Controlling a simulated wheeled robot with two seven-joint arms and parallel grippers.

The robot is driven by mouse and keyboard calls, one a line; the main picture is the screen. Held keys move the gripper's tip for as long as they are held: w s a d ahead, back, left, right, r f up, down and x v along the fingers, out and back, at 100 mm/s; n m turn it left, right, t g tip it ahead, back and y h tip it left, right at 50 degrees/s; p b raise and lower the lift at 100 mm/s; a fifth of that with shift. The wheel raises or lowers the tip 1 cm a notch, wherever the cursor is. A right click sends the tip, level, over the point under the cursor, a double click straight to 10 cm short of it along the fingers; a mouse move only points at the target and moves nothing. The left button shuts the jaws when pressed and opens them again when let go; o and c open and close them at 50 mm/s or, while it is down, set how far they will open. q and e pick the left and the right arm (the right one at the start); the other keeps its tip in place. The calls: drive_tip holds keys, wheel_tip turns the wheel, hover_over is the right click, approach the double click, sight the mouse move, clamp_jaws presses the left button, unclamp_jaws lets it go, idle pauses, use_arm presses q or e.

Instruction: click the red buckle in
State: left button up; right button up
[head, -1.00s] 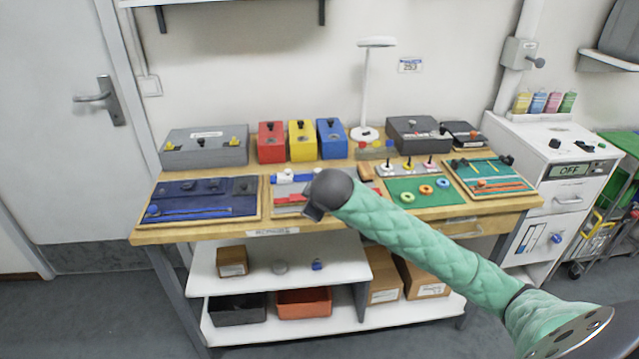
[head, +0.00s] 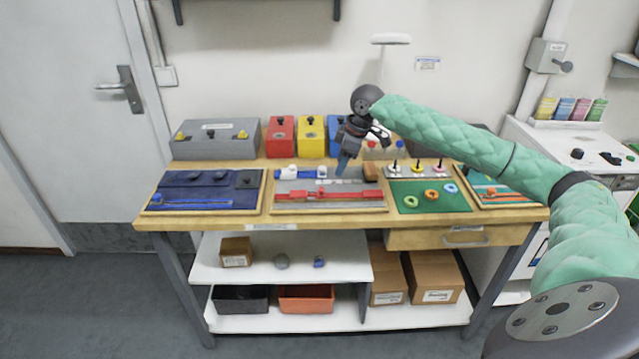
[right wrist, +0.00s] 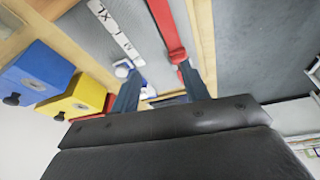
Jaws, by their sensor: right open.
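The red buckle (head: 318,194) sits on a red strap that runs left to right across a grey board (head: 283,208) at the middle of the table. Whether its halves are joined is too small to tell. My right gripper (head: 342,166) points down over the back part of this board, with its blue fingers apart and empty. In the right wrist view my right gripper (right wrist: 160,82) has its fingers spread, and the red strap (right wrist: 168,30) shows beyond and between them. My left gripper is out of view.
Red (head: 281,137), yellow (head: 311,138) and blue boxes stand behind the board. A blue-strap board (head: 205,203) lies left, and a green board with rings (head: 410,188) lies right. A lamp (head: 390,39) stands behind my arm.

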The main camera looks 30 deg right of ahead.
sight(322, 189)
use_arm(q)
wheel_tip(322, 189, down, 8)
drive_tip(key=p, duration=0.2)
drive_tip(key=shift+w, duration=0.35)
use_arm(e)
drive_tip(key=shift+w+a+f+n+g+y, duration=0.1)
drive_tip(key=shift+w+a+f+n+y, duration=0.2)
drive_tip(key=shift+a+f, duration=0.7)
drive_tip(key=shift+w+a+f+n+g+y, duration=0.1)
drive_tip(key=shift+a+f+n+y, duration=0.35)
drive_tip(key=shift+f, duration=0.8)
drive_tip(key=shift+w+a+f+n+g+y, duration=0.1)
drive_tip(key=shift+w+a+f+n, duration=0.15)
drive_tip(key=shift+a+f, duration=0.8)
drive_tip(key=shift+d+f, duration=0.1)
clamp_jaws()
